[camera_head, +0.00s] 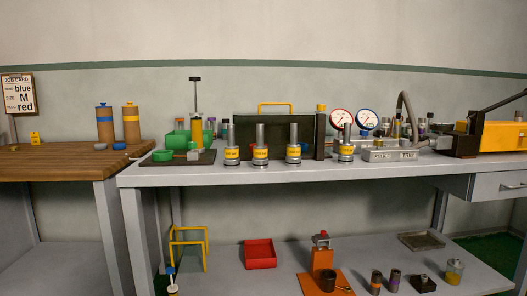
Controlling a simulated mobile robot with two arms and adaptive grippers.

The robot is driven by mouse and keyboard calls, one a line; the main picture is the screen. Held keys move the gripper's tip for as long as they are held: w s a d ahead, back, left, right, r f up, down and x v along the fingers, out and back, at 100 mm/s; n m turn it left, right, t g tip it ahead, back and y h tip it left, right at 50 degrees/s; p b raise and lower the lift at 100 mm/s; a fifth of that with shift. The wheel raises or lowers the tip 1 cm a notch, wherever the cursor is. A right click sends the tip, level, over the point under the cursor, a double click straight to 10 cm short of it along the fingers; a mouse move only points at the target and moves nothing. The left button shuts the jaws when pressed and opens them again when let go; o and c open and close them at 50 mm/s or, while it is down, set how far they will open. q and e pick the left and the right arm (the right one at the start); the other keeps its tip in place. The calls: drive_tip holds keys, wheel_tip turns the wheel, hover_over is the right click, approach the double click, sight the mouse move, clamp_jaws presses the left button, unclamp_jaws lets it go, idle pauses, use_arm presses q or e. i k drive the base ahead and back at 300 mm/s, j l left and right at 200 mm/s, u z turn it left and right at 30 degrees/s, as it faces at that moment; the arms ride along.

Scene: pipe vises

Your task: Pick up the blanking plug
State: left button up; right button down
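I cannot tell for sure which thing is the blanking plug. Several upright metal pieces with a thin stem, a yellow label band and a stepped round base stand along the front of the grey bench: the leftmost (232,154), one beside it (261,154), a third (293,153) and one farther right (346,153). Their label text is too small to read. Neither of my grippers is in view.
A job card (20,94) reads blue, M, red. The grey bench (200,175) holds a black toolbox (275,125), two gauges (342,120), a grey labelled block (390,155) and a yellow machine (500,137). The lower shelf carries a red tray (260,254) and an orange stand (322,262).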

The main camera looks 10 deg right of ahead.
sight(293, 159)
drive_tip(key=i+j+z, duration=0.15)
drive_tip(key=i+j, duration=1.05)
drive_tip(key=i, duration=0.15)
